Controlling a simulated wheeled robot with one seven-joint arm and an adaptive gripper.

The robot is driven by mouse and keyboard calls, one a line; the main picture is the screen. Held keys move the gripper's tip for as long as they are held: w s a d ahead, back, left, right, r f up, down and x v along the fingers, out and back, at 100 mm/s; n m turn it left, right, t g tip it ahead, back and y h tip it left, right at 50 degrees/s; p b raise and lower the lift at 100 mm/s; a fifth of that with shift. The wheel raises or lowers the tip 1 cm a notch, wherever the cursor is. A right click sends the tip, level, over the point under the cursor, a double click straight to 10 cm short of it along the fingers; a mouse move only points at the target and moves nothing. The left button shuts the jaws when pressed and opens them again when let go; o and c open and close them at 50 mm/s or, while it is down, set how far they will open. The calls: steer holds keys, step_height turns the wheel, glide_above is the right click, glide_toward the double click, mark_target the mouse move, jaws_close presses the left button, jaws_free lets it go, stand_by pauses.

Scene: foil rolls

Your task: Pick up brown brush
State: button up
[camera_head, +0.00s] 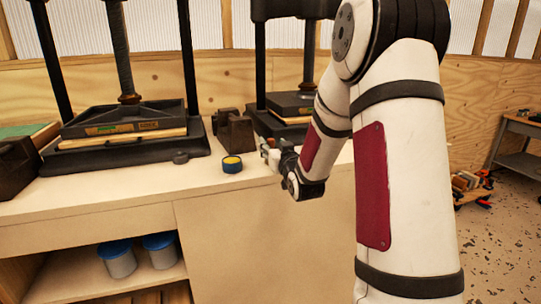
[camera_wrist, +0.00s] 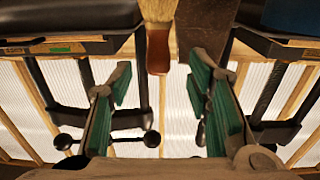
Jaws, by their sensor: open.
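The brush shows in the wrist view, with pale bristles at the top edge and a reddish-brown handle (camera_wrist: 158,52) pointing down the picture. The handle end lies near the gap between my fingertips, a little beyond them, and I cannot tell the exact depth. My gripper (camera_wrist: 160,78) is open, with green pads on both fingers and nothing between them. In the head view my gripper (camera_head: 268,152) is small and partly hidden by my wrist, above the front part of the bench.
A yellow and blue tin (camera_head: 232,164) stands on the bench (camera_head: 120,190), left of my gripper. A dark brown block (camera_head: 235,131) stands behind it. Two presses stand at the back, the left one with a black plate (camera_head: 125,118). The bench front left of the tin is clear.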

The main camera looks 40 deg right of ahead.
mark_target(272, 140)
steer(key=x, duration=0.3)
steer(key=shift+w+d+f, duration=0.2)
steer(key=shift+w, duration=0.05)
jaws_close()
steer(key=shift+r, duration=0.1)
steer(key=shift+r, duration=0.45)
steer(key=r, duration=0.2)
steer(key=shift+s+r+p, duration=0.25)
steer(key=shift+r+p, duration=0.1)
steer(key=shift+r, duration=0.05)
steer(key=s+r+p, duration=0.1)
steer(key=s, duration=1.4)
steer(key=shift+s+a, duration=0.15)
steer(key=shift+s, duration=0.15)
